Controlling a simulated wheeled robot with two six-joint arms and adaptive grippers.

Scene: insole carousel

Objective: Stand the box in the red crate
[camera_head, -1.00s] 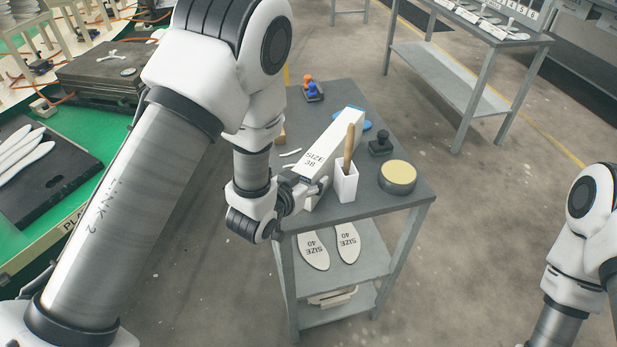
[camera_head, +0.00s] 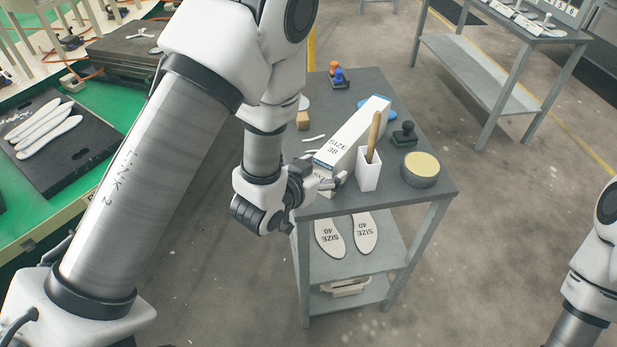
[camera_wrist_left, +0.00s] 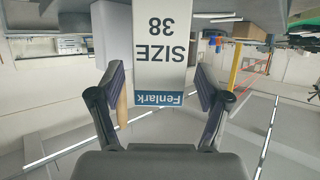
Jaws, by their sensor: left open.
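The long white box (camera_head: 352,130), marked SIZE 38, lies on the grey table, its near end toward my left gripper (camera_head: 326,182). In the left wrist view the box's label (camera_wrist_left: 162,45) appears upside down with a blue Fenlark band. There my left gripper (camera_wrist_left: 165,95) is open, a finger on each side of the box end, with visible gaps. I cannot tell how far the box reaches between the fingers. The right gripper is outside the frames; only part of my right arm shows at the right edge. No red crate is visible.
A white holder (camera_head: 368,170) with a wooden handle stands close beside the box. A round tin (camera_head: 420,170), a dark stamp (camera_head: 404,134) and an orange-and-blue item (camera_head: 338,76) are on the table (camera_head: 425,196). Insoles (camera_head: 347,236) lie on the shelf below.

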